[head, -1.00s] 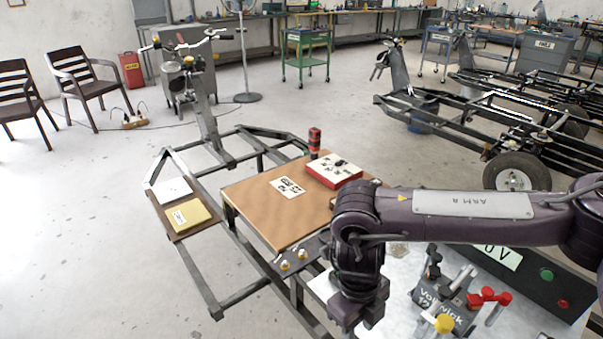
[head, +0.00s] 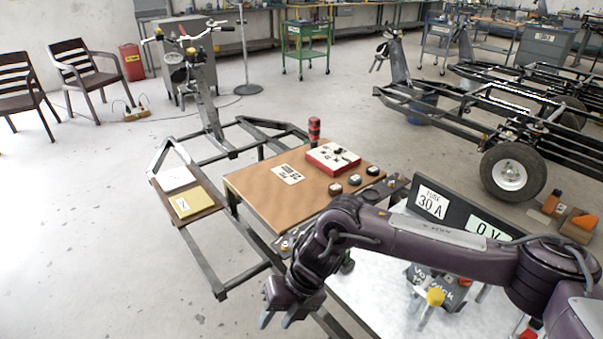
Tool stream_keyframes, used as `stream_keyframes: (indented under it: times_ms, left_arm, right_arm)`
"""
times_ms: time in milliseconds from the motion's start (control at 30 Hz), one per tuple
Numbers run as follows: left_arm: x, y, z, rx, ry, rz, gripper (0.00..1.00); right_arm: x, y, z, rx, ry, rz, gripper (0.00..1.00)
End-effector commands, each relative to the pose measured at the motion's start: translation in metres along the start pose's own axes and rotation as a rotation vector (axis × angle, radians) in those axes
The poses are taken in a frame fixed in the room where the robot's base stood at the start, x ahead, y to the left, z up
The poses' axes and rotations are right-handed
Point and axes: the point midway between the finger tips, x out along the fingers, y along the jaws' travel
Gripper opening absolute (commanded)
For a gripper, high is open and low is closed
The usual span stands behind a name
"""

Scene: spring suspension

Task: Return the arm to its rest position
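My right arm (head: 440,237), dark purple, reaches in from the right edge and bends down at its wrist. My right gripper (head: 277,320) hangs at the bottom centre, left of the pale metal worktop and past its edge. Its two grey fingertips stand apart, with nothing visible between them. My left arm and gripper are not in view.
A brown-topped table (head: 262,205) with a red and white control box (head: 333,158) stands behind the gripper. Below my forearm, a clamp with a yellow knob (head: 435,297) sits on the metal worktop (head: 375,300). Open floor (head: 120,270) lies to the left.

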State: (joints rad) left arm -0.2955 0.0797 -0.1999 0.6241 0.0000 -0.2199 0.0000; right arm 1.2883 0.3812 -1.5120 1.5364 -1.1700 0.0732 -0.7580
Motion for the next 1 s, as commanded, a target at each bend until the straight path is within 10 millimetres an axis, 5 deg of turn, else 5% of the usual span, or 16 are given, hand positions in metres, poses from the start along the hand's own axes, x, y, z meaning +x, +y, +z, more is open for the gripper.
stream_keyframes:
  times_ms: [100, 233, 367, 467, 667, 867, 1000]
  left_arm:
    - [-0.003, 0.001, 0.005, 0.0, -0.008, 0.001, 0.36]
    - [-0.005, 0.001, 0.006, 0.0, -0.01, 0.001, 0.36]
    - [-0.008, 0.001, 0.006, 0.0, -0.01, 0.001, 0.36]
    - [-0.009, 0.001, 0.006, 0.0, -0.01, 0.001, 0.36]
    - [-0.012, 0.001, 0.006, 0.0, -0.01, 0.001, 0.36]
    - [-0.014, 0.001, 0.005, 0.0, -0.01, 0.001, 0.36]
    - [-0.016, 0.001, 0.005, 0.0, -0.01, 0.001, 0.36]
  right_arm:
    - [0.024, 0.026, 0.025, 0.203, -0.054, 0.186, 0.38]
    - [0.049, 0.033, 0.065, 0.539, -0.126, 0.41, 0.38]
    - [0.08, -0.001, 0.095, 0.935, -0.187, 0.586, 0.38]
    - [0.114, -0.053, 0.099, 1.271, -0.233, 0.677, 0.38]
    - [0.193, -0.173, 0.047, 1.868, -0.329, 0.726, 0.38]
    - [0.261, -0.265, -0.055, 2.318, -0.432, 0.654, 0.38]
    - [0.299, -0.311, -0.145, 2.581, -0.515, 0.557, 0.38]
